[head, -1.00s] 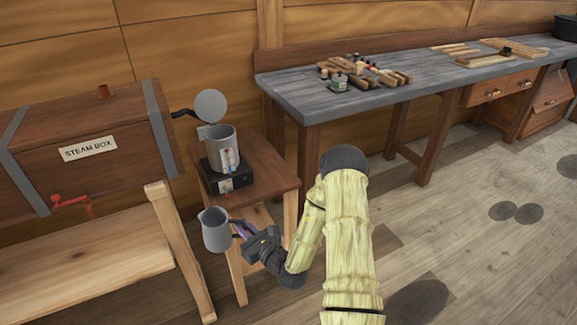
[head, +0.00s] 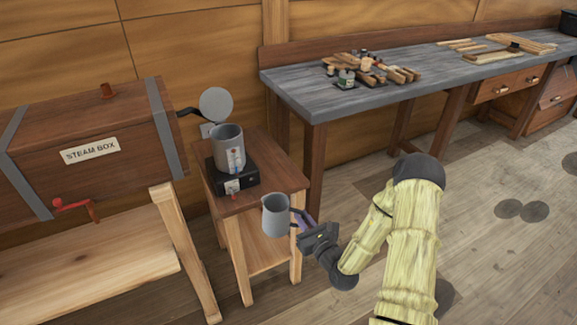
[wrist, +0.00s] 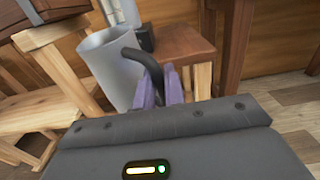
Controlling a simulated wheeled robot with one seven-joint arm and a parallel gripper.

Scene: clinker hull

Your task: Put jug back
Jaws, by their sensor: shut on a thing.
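A grey metal jug (head: 276,215) with a dark handle is held by my gripper (head: 301,222) in front of the small wooden side table (head: 262,192). The jug looks roughly upright, with its rim near the height of the tabletop. In the wrist view the jug (wrist: 113,68) is at the left, and the purple fingers of my gripper (wrist: 172,85) are closed at its dark curved handle. On the table, a larger grey pot (head: 229,150) stands on a black base (head: 236,177). The inside of the jug cannot be made out.
The steam box (head: 90,140) with a red valve handle is at the left above a wooden bench (head: 100,250). A round grey lid (head: 216,103) stands raised behind the pot. A long workbench (head: 400,80) carries tools. The tabletop's right part is bare.

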